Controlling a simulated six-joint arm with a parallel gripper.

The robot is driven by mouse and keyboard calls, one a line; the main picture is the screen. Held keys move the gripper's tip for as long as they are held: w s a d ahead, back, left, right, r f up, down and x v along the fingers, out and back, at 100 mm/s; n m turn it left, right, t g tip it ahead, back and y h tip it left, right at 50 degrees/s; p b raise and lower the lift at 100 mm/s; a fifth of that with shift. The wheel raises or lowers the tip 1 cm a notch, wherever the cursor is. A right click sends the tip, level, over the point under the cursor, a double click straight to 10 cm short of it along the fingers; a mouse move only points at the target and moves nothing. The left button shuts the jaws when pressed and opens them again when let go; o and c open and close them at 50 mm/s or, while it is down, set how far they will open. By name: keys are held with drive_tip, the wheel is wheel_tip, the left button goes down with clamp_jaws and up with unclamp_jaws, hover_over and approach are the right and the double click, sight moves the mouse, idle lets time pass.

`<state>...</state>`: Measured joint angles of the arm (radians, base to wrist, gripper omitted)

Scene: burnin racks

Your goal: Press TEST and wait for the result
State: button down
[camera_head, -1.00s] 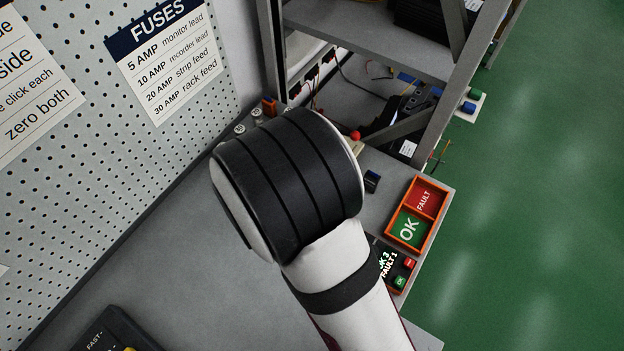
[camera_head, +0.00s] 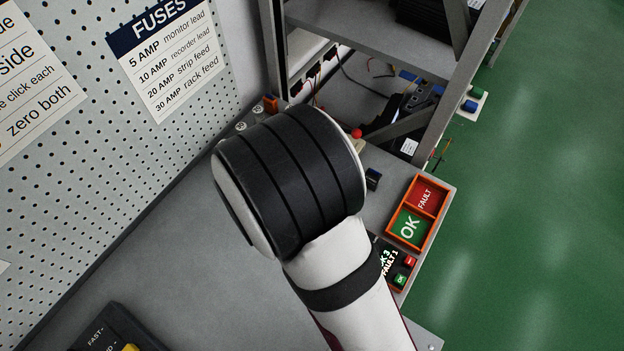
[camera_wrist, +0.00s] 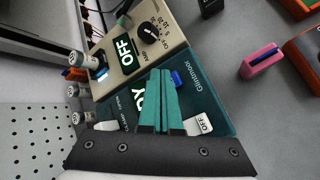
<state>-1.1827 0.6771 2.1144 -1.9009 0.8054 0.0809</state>
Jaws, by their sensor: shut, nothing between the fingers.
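A dark teal tester marked Glintmoor (camera_wrist: 206,92) lies under my gripper in the wrist view. Its lit display (camera_wrist: 139,97) is partly hidden by the fingers; only the letters "DY" show clearly. A blue button (camera_wrist: 178,78) shows right beside the fingertips; I cannot read a TEST label on it or tell whether they touch it. A white switch marked OFF (camera_wrist: 200,125) is at the tester's near edge. My gripper (camera_wrist: 165,73) is shut and empty, its teal fingers together over the tester. In the head view my arm hides the tester and gripper.
A beige unit (camera_wrist: 142,58) with a knob and an OFF display adjoins the tester. A pink block (camera_wrist: 262,58) lies to the right. The OK tray (camera_head: 391,234) and red FAULT tray sit at the bench edge, beside a tally panel (camera_head: 376,246) reading FAULT 1. A rack (camera_head: 272,60) stands behind.

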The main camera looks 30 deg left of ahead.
drive_tip(key=shift+f, duration=0.15)
idle(0.7)
drive_tip(key=shift+f, duration=0.3)
drive_tip(key=shift+f, duration=0.45)
idle(0.7)
drive_tip(key=shift+r, duration=0.9)
drive_tip(key=shift+r, duration=2.5)
